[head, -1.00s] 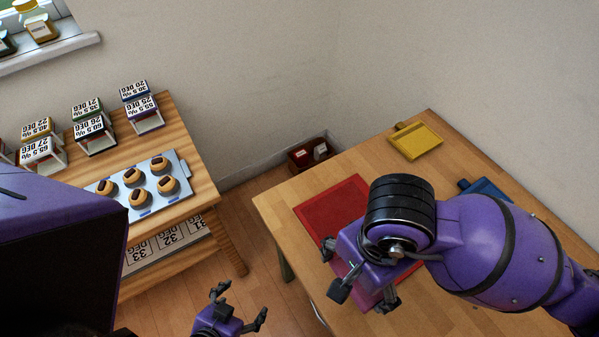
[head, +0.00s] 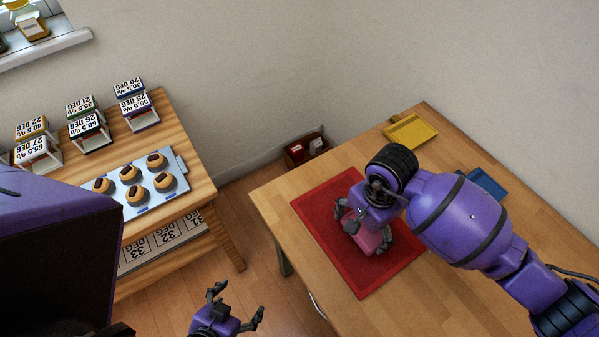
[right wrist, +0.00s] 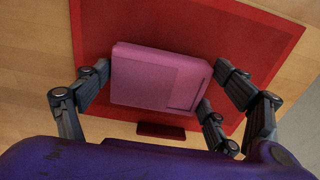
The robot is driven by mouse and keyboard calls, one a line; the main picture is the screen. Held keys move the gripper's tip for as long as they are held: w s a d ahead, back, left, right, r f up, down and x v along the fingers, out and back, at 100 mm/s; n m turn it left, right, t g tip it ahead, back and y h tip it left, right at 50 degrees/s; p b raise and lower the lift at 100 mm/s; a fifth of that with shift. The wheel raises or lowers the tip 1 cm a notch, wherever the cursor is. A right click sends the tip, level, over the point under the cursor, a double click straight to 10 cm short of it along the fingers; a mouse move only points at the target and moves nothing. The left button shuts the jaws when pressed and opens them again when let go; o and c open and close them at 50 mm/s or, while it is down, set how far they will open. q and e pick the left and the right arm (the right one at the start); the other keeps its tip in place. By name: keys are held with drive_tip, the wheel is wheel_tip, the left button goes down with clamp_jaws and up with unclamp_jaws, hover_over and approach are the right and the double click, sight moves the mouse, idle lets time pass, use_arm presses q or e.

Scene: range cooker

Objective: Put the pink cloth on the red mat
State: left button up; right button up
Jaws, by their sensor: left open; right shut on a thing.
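The red mat (head: 329,207) lies flat on the wooden table; it also fills much of the right wrist view (right wrist: 237,32). The pink cloth (head: 371,240) is a folded, block-like rectangle over the mat, partly hidden by my right gripper. In the right wrist view the cloth (right wrist: 145,82) lies between the fingers. My right gripper (head: 366,232) is shut on the cloth, fingers pointing down. I cannot tell whether the cloth touches the mat. My left gripper (head: 236,306) is open and empty, low in front of the gap between the tables.
A yellow tray (head: 411,131) and a blue tray (head: 487,184) are on the table's far side. On the left table stand a baking tray (head: 171,201) with several buns and label stands (head: 88,132). A dark red box (head: 304,150) sits behind the table.

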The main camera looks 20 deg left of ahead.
sight(364, 229)
drive_tip(key=shift+f, duration=0.7)
drive_tip(key=shift+f, duration=0.15)
drive_tip(key=o, duration=1)
wheel_tip(364, 229, up, 12)
